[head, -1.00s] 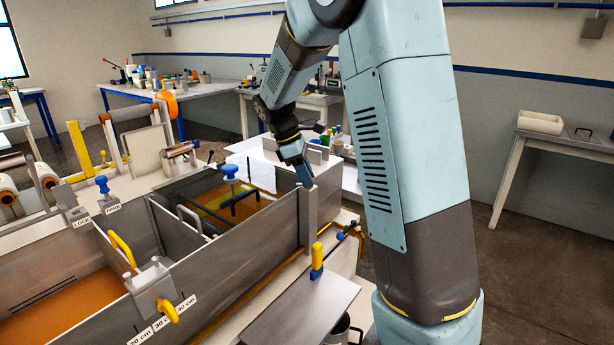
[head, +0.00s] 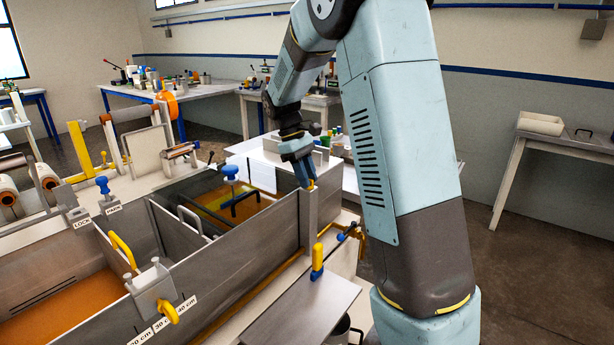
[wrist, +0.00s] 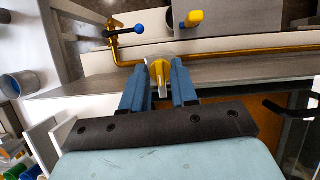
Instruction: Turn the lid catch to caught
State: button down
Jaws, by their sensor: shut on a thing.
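The lid catch, a small yellow handle (wrist: 160,76), sits on a pale round mount at the bath's edge in the wrist view. In the head view a bit of its yellow (head: 312,183) shows atop the upright grey post (head: 308,218) at the bath wall. My gripper (wrist: 159,68) has its two blue fingers on either side of the handle and is shut on it. In the head view my gripper (head: 306,183) points down at the post top, hiding most of the catch. The dark lid (head: 190,186) lies over the bath's far part.
A blue-tipped lever on a brass pipe (wrist: 138,29) is close beyond my fingers. A blue knob (head: 230,172) rises above the lid. Steel bath walls (head: 255,260) run along the near side.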

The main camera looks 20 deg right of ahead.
jog(key=c, duration=1.2)
grip_release()
jog(key=shift+w, duration=0.1)
jog(key=v, duration=1.3)
jog(key=shift+w+a+r, duration=0.1)
jog(key=shift+w+r, duration=0.1)
jog(key=shift+r, duration=0.05)
